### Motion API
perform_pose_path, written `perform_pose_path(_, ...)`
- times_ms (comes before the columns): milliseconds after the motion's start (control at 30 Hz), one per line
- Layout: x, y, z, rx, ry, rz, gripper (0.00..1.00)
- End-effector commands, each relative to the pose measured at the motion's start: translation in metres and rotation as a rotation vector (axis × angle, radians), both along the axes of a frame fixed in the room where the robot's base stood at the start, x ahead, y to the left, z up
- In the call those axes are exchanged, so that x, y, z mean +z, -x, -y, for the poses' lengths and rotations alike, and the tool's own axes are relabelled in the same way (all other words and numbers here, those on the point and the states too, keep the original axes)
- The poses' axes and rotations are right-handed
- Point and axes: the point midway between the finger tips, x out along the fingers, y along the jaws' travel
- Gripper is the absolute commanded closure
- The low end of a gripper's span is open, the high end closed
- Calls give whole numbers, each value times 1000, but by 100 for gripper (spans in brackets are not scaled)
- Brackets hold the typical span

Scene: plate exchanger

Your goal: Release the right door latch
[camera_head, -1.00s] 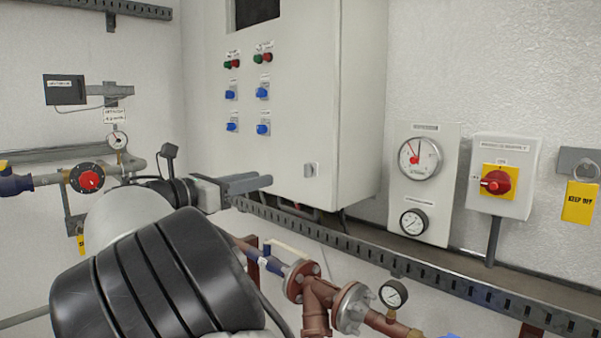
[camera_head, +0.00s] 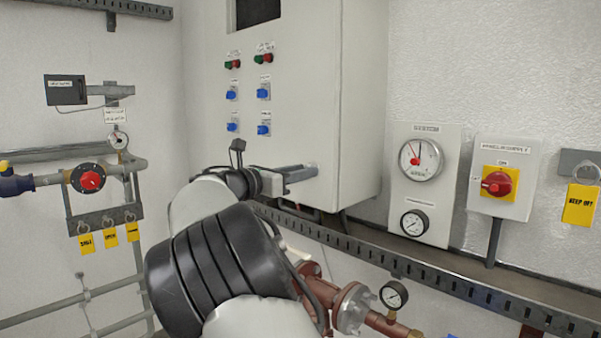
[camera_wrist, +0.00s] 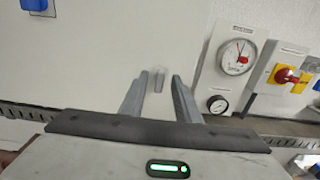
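The door latch is a small grey handle (camera_wrist: 158,79) low on the right side of the pale cabinet's door (camera_head: 295,100). In the wrist view it stands upright between my two fingertips, with a gap on each side. My gripper (camera_wrist: 158,86) is open, its grey fingers pointing at the door. In the head view my gripper (camera_head: 306,172) is at the door's lower right, and its fingers largely cover the latch. I cannot tell how far the fingertips are from the door surface.
Blue switches (camera_head: 264,130) and red and green buttons sit on the door. A slotted cable tray (camera_head: 400,264) runs below the cabinet. A gauge panel (camera_head: 446,150) and a red rotary switch (camera_head: 497,184) are to the right. Brown pipework (camera_head: 335,302) lies below my arm.

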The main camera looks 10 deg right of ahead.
Motion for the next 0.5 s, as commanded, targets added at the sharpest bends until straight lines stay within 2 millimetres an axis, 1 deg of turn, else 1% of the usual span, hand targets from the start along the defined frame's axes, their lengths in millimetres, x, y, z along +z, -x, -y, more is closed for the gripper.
perform_pose_path(100, 0, 0, 0, 0, 0, 0, 71)
perform_pose_path(267, 0, 0, 0, 0, 0, 0, 98)
perform_pose_path(300, 0, 0, 0, 0, 0, 0, 100)
perform_pose_path(500, 0, 0, 0, -1, -3, 4, 100)
